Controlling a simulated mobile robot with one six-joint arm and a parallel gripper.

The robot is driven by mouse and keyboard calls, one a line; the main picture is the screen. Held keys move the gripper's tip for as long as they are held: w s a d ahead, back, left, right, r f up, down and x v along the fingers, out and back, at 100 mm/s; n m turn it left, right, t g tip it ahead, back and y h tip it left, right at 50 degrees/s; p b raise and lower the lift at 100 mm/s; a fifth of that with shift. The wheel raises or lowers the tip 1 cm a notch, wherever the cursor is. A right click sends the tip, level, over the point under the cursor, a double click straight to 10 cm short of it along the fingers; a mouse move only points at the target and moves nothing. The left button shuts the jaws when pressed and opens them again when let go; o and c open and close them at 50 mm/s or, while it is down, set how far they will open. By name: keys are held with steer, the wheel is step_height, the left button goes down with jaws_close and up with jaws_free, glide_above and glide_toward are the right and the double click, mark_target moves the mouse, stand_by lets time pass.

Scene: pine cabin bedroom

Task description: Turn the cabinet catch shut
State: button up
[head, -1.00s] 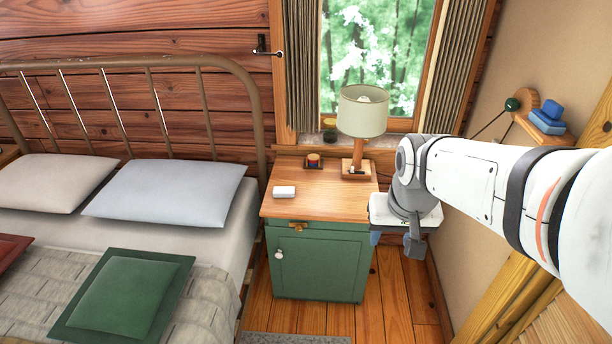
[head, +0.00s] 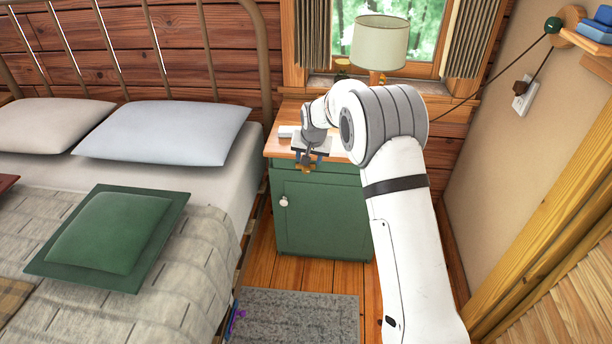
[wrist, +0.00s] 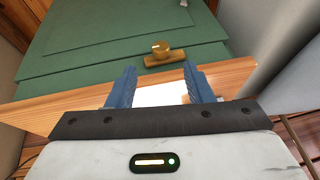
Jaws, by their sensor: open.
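The green cabinet (head: 325,225) stands beside the bed with its door closed against the frame, as far as I can see. The brass catch (wrist: 172,56) is on its front just below the wooden top, a short bar with a round knob. The bar lies roughly parallel to the top's edge.
A lamp (head: 380,45) stands behind my arm. A white door knob (head: 284,202) sticks out lower down. The bed (head: 235,180) is close at left.

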mark_target(306, 171)
steer(key=b+x, duration=0.1)
steer(key=x, duration=0.7)
steer(key=c, duration=1)
